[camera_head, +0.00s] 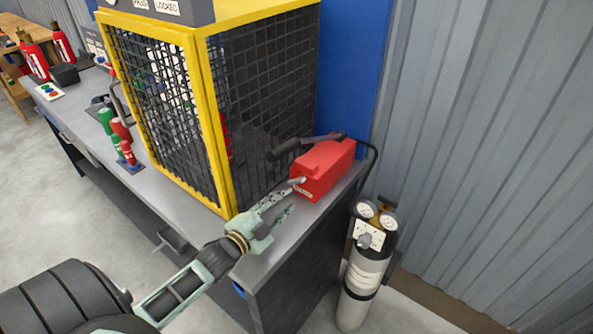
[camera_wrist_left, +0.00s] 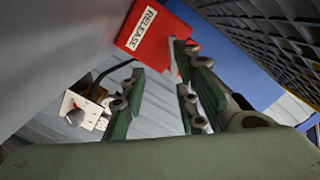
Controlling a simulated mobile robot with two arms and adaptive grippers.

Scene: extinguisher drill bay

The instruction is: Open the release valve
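The red pump box (camera_head: 322,170) stands on the workbench beside the yellow mesh cage. A small light knob (camera_head: 298,181), apparently the release valve, sticks out of its near left face. In the left wrist view the red box (camera_wrist_left: 158,32) shows its white RELEASE label (camera_wrist_left: 143,27), and the knob is hard to make out behind the fingers. My left gripper (camera_head: 291,201) is open and empty, its fingertips just short of the box's near face and slightly below the knob. The fingers also stand apart in the left wrist view (camera_wrist_left: 161,62). My right gripper is out of view.
The yellow mesh cage (camera_head: 229,165) is close to the left of my gripper. A black pump handle (camera_head: 288,149) lies over the box. A gas cylinder with gauges (camera_head: 361,275) stands right of the bench (camera_head: 180,190). Red and green extinguishers stand at the left.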

